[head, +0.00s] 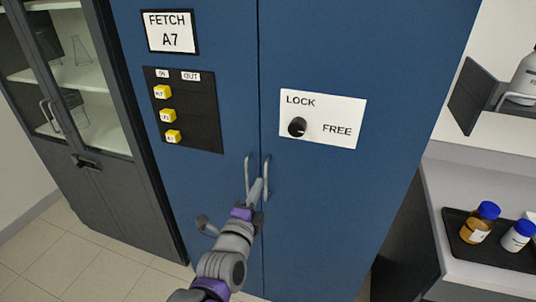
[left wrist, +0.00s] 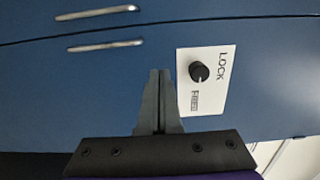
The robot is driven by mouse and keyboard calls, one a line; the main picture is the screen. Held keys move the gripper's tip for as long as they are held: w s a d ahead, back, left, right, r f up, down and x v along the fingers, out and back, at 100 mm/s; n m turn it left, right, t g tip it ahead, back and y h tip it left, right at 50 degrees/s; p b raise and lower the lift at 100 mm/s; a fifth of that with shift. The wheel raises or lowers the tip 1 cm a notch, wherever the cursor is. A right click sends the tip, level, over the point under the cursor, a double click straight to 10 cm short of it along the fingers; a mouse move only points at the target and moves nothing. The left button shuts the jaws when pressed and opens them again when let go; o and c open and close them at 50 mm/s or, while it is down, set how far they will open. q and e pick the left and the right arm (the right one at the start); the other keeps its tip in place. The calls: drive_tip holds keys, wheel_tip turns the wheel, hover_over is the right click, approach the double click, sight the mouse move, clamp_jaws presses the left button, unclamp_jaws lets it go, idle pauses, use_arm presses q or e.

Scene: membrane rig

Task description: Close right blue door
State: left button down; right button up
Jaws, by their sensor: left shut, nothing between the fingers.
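The right blue door (head: 330,210) of the tall cabinet looks flush with the left blue door (head: 190,190), with a thin dark seam between them. The right door has a grey bar handle (head: 266,180), and it also shows in the left wrist view (left wrist: 105,46). The left door's handle (head: 247,172) is beside it, across the seam. My left gripper (head: 258,188) is shut and empty in front of the right door near its handle. In the left wrist view its fingertips (left wrist: 160,72) are together, beside the LOCK/FREE plate (left wrist: 206,80). Whether they touch the door is unclear. My right gripper is out of view.
A black knob (head: 297,127) is on the plate. A black panel with yellow tags (head: 205,115) is on the left door. A grey glass-fronted cabinet (head: 110,190) stands left. A counter at right holds a black tray (head: 500,257) with blue-capped bottles.

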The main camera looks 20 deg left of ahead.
use_arm(q)
drive_tip(key=p, duration=0.2)
approach(275, 144)
drive_tip(key=w, duration=0.4)
drive_tip(key=shift+w+d+f, duration=0.1)
drive_tip(key=shift+w+f, duration=0.25)
drive_tip(key=w, duration=0.2)
drive_tip(key=shift+w+b, duration=0.4)
drive_tip(key=shift+s+r, duration=0.1)
drive_tip(key=shift+r, duration=0.2)
drive_tip(key=shift+a, duration=0.2)
